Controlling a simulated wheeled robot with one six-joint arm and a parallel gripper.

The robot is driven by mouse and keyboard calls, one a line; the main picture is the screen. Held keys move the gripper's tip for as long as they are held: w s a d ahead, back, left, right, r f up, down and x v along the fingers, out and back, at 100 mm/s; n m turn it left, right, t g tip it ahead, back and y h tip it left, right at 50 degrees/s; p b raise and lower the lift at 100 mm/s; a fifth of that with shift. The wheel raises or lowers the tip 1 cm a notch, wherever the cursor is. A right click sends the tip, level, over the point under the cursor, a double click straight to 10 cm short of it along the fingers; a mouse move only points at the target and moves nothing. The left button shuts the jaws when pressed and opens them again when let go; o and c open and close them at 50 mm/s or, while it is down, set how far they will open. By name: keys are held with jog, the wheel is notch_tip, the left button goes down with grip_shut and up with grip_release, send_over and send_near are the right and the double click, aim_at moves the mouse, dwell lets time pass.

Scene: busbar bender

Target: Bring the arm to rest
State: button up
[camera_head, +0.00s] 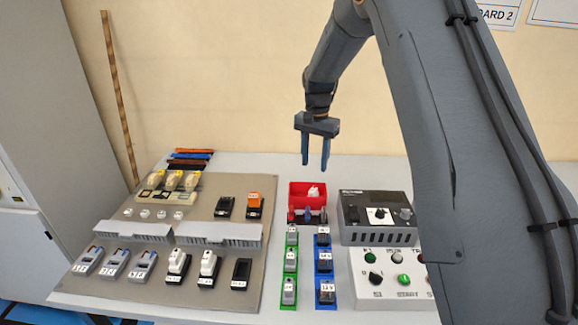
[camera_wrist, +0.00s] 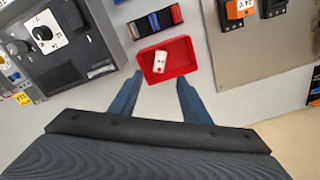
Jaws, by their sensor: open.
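My gripper (camera_head: 315,158) hangs above the back of the table, with its two blue fingers pointing down and spread apart. Nothing is between the fingers. In the wrist view my gripper (camera_wrist: 158,92) is open, and a red tray (camera_wrist: 185,60) shows beyond the fingertips. A small white piece (camera_wrist: 160,61) lies in the tray. In the head view the red tray (camera_head: 297,201) stands on the table below and in front of the gripper, apart from it. My arm reaches in from the right and covers part of the right side.
A mounting panel (camera_head: 200,210) with several modules lies at the left. Green (camera_head: 290,265) and blue (camera_head: 324,265) strips of modules stand in the middle. A dark device (camera_head: 377,217) and a white button box (camera_head: 385,275) stand at the right. The wall is close behind the table.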

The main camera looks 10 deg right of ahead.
jog(key=s+r+n+t, duration=0.1)
jog(key=s+n, duration=0.6)
jog(key=s, duration=2.6)
jog(key=shift+n+b, duration=0.4)
jog(key=shift+b, duration=0.05)
